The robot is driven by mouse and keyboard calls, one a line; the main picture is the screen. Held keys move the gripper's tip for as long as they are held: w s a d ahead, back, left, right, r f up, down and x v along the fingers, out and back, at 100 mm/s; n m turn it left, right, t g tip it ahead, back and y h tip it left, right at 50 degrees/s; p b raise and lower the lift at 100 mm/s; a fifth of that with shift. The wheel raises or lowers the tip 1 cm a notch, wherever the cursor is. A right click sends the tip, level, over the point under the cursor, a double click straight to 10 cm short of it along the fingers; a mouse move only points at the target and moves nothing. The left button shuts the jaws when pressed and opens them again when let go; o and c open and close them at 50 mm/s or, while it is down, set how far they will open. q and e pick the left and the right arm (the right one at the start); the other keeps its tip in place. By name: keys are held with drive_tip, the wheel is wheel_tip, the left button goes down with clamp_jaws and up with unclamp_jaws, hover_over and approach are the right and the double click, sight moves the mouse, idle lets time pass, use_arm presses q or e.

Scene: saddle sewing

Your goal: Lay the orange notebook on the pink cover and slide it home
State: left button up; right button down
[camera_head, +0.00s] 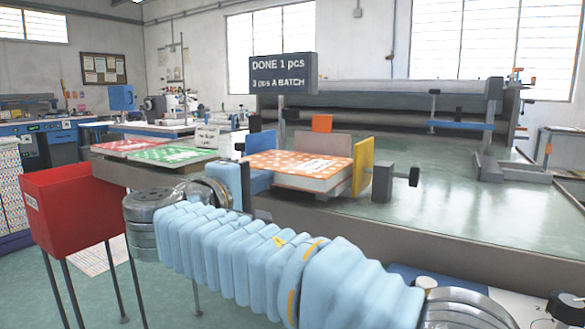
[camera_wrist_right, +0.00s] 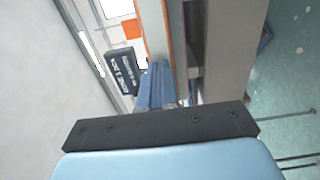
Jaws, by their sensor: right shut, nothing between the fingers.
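The orange patterned notebook (camera_head: 298,163) lies flat in a fixture on the bench, with its pale page block showing below the top. A pale pink panel (camera_head: 330,147) stands upright behind it; I cannot tell whether this is the pink cover or what lies directly under the notebook. My right gripper (camera_head: 259,181) is at the notebook's left side, pointing towards it. Its blue fingers (camera_wrist_right: 155,86) are together and hold nothing; contact with the notebook is unclear. My left gripper is out of view.
A yellow plate (camera_head: 362,166) and a dark clamp (camera_head: 395,183) stand right of the notebook. Red (camera_head: 130,145) and green (camera_head: 171,155) covers lie at left. The sign (camera_head: 283,73) reads DONE 1 pcs. The bench is clear at right.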

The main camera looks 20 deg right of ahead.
drive_tip(key=shift+x, duration=2.3)
drive_tip(key=v, duration=0.6)
drive_tip(key=shift+b, duration=0.35)
